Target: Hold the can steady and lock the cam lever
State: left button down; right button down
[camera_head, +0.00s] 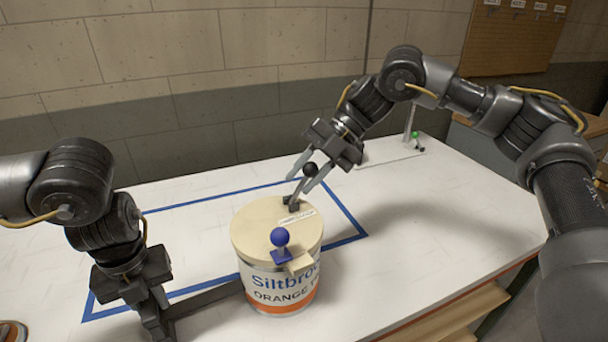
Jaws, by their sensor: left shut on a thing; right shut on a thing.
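The can (278,287) is white with an orange band and stands upright on the table, its label partly hidden. Its cream lid (256,222) carries a blue ball knob (280,237) at the front. The cam lever (299,188), with a black ball end, rises tilted from a dark mount at the lid's back right. My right gripper (308,172) is shut on the lever near its ball. My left gripper (158,312) is shut on a dark flat bar (207,298) that reaches to the can's left side; whether it is fixed to the can is unclear.
A blue outline (345,218) marks a rectangle on the white table (440,215), and the can overlaps its right part. A small stand (412,135) with a green knob is at the back right. The tabletop right of the can is clear.

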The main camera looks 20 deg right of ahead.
jog(key=c, duration=1.1)
grip_release()
jog(key=shift+d+f, duration=0.1)
jog(key=shift+f, duration=0.05)
jog(key=shift+d+r, duration=0.1)
jog(key=shift+r, duration=0.1)
jog(key=v, duration=1.1)
jog(key=shift+d+r, duration=0.2)
jog(key=shift+d, duration=0.05)
jog(key=shift+w, duration=0.1)
pick_arm(q)
jog(key=c, duration=1.1)
grip_release()
notch_tip(320, 180, up, 12)
jog(key=shift+r, duration=0.1)
